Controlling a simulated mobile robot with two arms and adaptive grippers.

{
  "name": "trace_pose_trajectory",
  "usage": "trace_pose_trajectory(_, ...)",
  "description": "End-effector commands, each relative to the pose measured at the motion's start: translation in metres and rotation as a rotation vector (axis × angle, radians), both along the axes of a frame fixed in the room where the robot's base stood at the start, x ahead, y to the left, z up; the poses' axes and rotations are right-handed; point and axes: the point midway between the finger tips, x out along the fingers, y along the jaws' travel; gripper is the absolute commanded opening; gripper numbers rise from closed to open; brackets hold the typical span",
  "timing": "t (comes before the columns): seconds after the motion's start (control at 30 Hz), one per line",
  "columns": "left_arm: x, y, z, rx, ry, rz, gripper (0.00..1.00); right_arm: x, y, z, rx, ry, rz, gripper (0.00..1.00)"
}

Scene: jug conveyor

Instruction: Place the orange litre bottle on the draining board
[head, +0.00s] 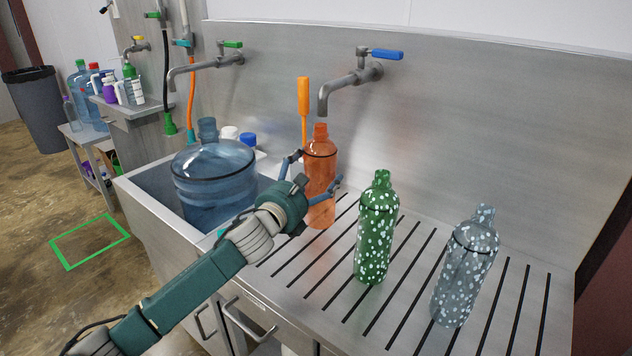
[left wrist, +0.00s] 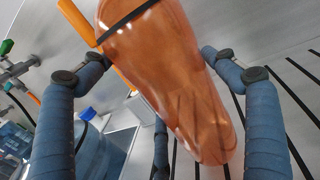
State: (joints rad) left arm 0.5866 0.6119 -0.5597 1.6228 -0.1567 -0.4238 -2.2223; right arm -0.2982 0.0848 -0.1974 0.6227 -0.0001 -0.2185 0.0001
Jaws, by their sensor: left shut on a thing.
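The orange litre bottle (head: 320,185) is translucent with a dark band near its shoulder. It stands upright at the back left of the slotted draining board (head: 325,255), by the sink. I cannot tell whether its base touches the board. My left gripper (head: 316,171) is shut on the bottle, with fingers on both sides of its body. In the left wrist view the bottle (left wrist: 180,90) fills the middle between the blue fingers (left wrist: 156,58), and its neck is cut off. My right gripper is not in view.
A green speckled bottle (head: 375,235) and a grey speckled bottle (head: 465,270) stand on the board to the right. A big blue jug (head: 215,190) sits in the sink at left. A blue-handled tap (head: 350,80) and an orange-handled brush (head: 303,95) are behind the orange bottle.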

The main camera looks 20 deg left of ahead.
Motion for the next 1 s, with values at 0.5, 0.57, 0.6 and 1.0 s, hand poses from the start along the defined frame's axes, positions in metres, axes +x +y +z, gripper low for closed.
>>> trace_pose_trajectory(0.5,0.011,-0.002,-0.036,0.000,0.001,0.000,0.60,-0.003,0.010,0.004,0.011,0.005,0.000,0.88)
trace_pose_trajectory(0.57,0.011,-0.002,-0.036,0.001,0.000,-0.001,0.60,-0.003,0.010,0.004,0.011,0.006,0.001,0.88)
trace_pose_trajectory(0.6,0.011,-0.002,-0.036,0.002,0.000,-0.001,0.60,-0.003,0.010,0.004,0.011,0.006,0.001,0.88)
trace_pose_trajectory(1.0,0.011,-0.002,-0.038,0.001,0.002,0.000,1.00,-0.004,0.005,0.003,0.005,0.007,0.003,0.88)
